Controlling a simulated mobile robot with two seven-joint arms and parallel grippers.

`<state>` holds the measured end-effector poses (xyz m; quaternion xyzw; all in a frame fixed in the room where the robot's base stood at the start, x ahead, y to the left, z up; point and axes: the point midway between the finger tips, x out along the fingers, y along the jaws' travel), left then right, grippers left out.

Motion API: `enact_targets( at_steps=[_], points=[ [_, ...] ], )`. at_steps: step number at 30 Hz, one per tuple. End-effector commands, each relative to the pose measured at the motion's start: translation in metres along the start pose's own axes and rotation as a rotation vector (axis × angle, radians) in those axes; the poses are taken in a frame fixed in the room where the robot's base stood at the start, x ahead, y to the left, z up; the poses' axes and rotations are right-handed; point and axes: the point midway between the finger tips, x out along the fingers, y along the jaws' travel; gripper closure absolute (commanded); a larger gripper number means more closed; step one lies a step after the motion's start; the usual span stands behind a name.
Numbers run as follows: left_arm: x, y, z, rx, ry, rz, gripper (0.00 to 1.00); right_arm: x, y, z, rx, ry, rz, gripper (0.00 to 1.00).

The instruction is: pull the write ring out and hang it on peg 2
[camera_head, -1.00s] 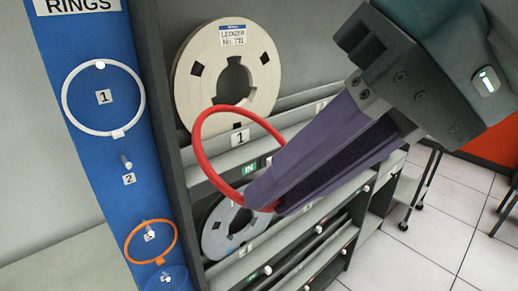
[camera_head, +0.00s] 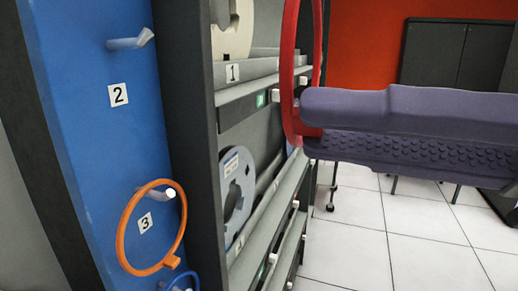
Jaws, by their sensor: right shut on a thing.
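The red write ring (camera_head: 289,62) stands nearly edge-on to me, its upper part cut off by the top of the view. My right gripper (camera_head: 312,118) comes in from the right and is shut on the ring's lower part. My left gripper is not in view.
An orange ring (camera_head: 122,235) hangs on peg 3 (camera_head: 168,193), below peg 2. Part of a blue ring (camera_head: 178,278) shows at the bottom. The dark rack post (camera_head: 185,120) and reel shelves, with a grey reel (camera_head: 237,190), stand right of the board. Tiled floor is open at right.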

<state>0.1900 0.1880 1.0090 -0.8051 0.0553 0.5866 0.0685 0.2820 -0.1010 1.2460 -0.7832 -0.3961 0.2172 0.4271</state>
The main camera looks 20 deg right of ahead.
Motion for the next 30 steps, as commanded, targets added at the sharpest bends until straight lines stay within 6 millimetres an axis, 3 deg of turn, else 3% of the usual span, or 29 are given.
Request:
enact_targets(
  at_steps=[8, 24, 30],
  points=[
    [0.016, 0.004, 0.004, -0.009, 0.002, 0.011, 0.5, 0.016, 0.002, 0.0, -0.001, 0.015, -0.012, 1.0],
    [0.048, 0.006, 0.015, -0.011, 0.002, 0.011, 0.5, 0.076, -0.001, 0.001, 0.001, 0.006, -0.015, 1.0],
    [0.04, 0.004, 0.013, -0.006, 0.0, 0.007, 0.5, 0.098, -0.003, 0.0, 0.004, 0.004, -0.01, 1.0]
  ],
)
